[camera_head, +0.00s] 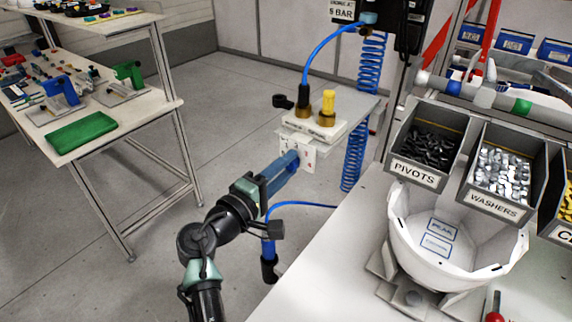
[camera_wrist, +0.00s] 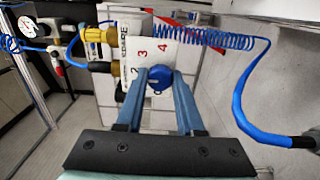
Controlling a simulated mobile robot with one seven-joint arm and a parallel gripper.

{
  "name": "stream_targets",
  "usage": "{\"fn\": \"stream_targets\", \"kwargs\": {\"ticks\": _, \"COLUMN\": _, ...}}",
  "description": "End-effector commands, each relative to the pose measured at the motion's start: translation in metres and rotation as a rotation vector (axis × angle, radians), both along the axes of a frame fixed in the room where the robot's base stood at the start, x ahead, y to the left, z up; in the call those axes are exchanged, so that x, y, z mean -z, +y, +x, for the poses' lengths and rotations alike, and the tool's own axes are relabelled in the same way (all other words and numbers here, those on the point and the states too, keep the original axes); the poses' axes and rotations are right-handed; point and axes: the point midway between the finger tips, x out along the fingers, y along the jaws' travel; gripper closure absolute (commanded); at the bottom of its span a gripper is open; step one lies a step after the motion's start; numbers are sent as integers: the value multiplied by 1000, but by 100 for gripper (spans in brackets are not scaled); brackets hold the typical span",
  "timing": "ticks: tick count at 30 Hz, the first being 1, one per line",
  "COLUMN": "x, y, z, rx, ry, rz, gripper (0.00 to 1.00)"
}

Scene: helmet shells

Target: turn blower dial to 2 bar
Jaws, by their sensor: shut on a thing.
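The blue blower dial (camera_wrist: 159,80) sits on a white plate (camera_wrist: 152,56) with red and dark numbers in the wrist view; 2, 3 and 4 are readable. My gripper (camera_wrist: 159,76) is shut on the dial, one finger on each side. In the head view my gripper (camera_head: 291,160) reaches the white front face (camera_head: 306,155) of the fitting block, and the fingers hide the dial there. I cannot tell which number the dial points at.
Brass fittings (camera_head: 327,118) stand on the block beside a coiled blue hose (camera_head: 370,70). A hanging sign (camera_head: 342,10) reads 5 BAR. A workbench (camera_head: 330,265) with a white helmet shell (camera_head: 445,235) and bins is at right. A shelf table (camera_head: 110,120) stands left, with open floor between.

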Motion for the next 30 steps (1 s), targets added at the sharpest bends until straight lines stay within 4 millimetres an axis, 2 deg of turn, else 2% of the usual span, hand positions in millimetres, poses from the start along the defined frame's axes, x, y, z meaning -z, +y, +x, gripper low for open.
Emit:
{"fn": "stream_targets", "kwargs": {"ticks": 11, "x": 1, "y": 0, "z": 0, "rx": 0, "ry": 4, "rz": -4, "gripper": 100}}
{"fn": "stream_targets", "kwargs": {"ticks": 12, "x": 1, "y": 0, "z": 0, "rx": 0, "ry": 4, "rz": -4, "gripper": 60}}
{"fn": "stream_targets", "kwargs": {"ticks": 16, "x": 1, "y": 0, "z": 0, "rx": 0, "ry": 4, "rz": -4, "gripper": 37}}
{"fn": "stream_targets", "kwargs": {"ticks": 17, "x": 1, "y": 0, "z": 0, "rx": 0, "ry": 4, "rz": -3, "gripper": 34}}
{"fn": "stream_targets", "kwargs": {"ticks": 26, "x": 0, "y": 1, "z": -1, "rx": -1, "ry": 2, "rz": -3, "gripper": 34}}
{"fn": "stream_targets", "kwargs": {"ticks": 30, "x": 1, "y": 9, "z": -11, "rx": -2, "ry": 2, "rz": -3, "gripper": 34}}
